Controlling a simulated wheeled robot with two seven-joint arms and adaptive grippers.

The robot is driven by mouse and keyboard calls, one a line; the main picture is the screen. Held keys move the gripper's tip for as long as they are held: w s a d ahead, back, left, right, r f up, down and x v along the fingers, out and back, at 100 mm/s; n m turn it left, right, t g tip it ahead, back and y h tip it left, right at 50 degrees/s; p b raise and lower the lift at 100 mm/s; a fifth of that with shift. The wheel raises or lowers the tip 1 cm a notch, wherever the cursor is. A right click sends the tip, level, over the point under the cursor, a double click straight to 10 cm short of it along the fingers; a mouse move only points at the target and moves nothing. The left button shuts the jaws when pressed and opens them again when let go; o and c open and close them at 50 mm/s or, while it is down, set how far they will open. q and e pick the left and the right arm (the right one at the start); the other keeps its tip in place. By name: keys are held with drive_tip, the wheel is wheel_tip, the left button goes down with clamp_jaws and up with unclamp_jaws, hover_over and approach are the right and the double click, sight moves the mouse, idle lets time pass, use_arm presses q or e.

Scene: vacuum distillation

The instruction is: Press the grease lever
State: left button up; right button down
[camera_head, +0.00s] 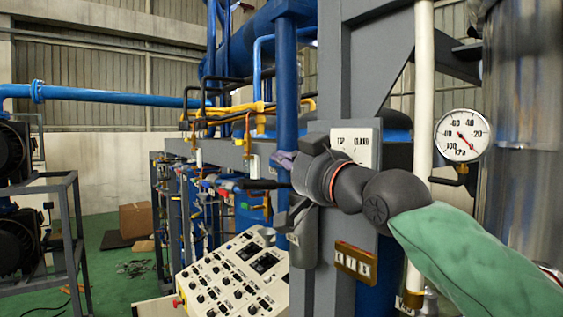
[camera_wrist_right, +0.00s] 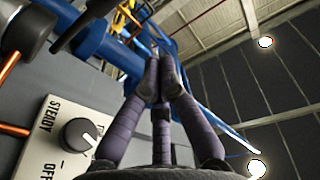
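My right gripper (camera_head: 284,160) reaches in from the right in the head view, in front of the grey column. Its purple fingers point left, away from the camera, and are partly hidden by my wrist. In the right wrist view the fingers of the right gripper (camera_wrist_right: 161,80) converge, their tips close together with nothing visible between them. I cannot single out the grease lever with certainty. A black bar (camera_wrist_right: 86,22) with a rounded end shows at the upper left of the wrist view, apart from the fingers. My left gripper is not in view.
A white switch plate (camera_head: 357,147) is on the grey column; a plate with a black knob (camera_wrist_right: 80,134) shows beside the fingers in the wrist view. A sloped control panel (camera_head: 232,275) stands below. A pressure gauge (camera_head: 462,135) and a white pipe (camera_head: 424,90) are at right.

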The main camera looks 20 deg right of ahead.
drive_tip(key=r+p, duration=0.1)
drive_tip(key=p, duration=0.2)
hover_over(262, 184)
drive_tip(key=shift+d+f, duration=0.1)
drive_tip(key=shift+f, duration=0.6)
drive_tip(key=shift+s+f+b, duration=0.2)
drive_tip(key=shift+f+b, duration=0.1)
drive_tip(key=shift+f, duration=0.35)
drive_tip(key=shift+s+f+b, duration=0.15)
drive_tip(key=shift+f+b, duration=0.1)
drive_tip(key=shift+f, duration=0.35)
drive_tip(key=shift+s, duration=0.1)
